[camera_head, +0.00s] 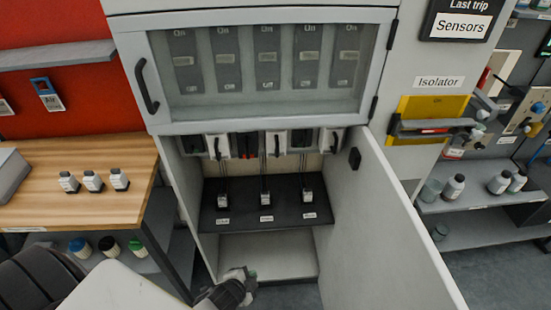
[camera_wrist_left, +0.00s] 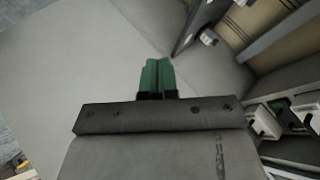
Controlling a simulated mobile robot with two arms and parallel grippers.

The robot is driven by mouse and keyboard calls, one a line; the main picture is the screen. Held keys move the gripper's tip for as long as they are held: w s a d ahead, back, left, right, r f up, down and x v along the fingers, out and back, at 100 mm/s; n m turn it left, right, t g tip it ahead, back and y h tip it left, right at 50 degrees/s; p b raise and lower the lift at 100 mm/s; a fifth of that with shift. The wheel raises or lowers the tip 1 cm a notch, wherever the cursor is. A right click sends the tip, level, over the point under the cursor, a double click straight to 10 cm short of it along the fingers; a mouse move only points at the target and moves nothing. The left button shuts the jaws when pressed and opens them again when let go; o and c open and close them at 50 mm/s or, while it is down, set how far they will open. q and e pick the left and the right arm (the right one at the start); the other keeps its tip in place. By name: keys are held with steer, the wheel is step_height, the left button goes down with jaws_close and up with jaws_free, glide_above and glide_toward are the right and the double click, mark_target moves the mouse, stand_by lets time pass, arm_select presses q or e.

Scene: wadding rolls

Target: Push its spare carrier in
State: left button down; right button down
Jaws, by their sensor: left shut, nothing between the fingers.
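A row of fuse carriers sits below the glass-fronted panel, some white (camera_head: 217,147) and some dark (camera_head: 247,145). I cannot tell which one is the spare carrier. In the left wrist view a white carrier (camera_wrist_left: 263,121) shows at the right edge, with a bit of green near it. My left gripper (camera_head: 251,274) is low in front of the open cabinet, below and apart from the carriers. Its green fingers (camera_wrist_left: 157,76) are together with nothing between them. My right gripper is not in view.
The cabinet door (camera_head: 385,230) stands open at the right. A black shelf (camera_head: 240,208) inside bears three small labelled items. A wooden bench (camera_head: 100,210) with three small bottles is at the left. The glass panel door (camera_head: 265,110) above is closed.

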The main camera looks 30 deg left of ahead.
arm_select(q)
steer(key=w+r+m+t, duration=0.2)
steer(key=w+r, duration=0.1)
steer(key=r, duration=0.6)
steer(key=w+r+m+t, duration=0.3)
steer(key=r, duration=0.7)
steer(key=w+r+m+t, duration=0.2)
steer(key=w+r+t, duration=0.1)
steer(key=r, duration=0.7)
steer(key=shift+r+m+h, duration=0.15)
steer(key=shift+m+h, duration=0.15)
steer(key=shift+m, duration=0.1)
steer(key=shift+a, duration=0.1)
steer(key=p, duration=0.3)
glide_toward(276, 139)
steer(key=shift+w+d+f, duration=0.7)
steer(key=shift+w+d, duration=0.85)
steer(key=shift+w, duration=0.5)
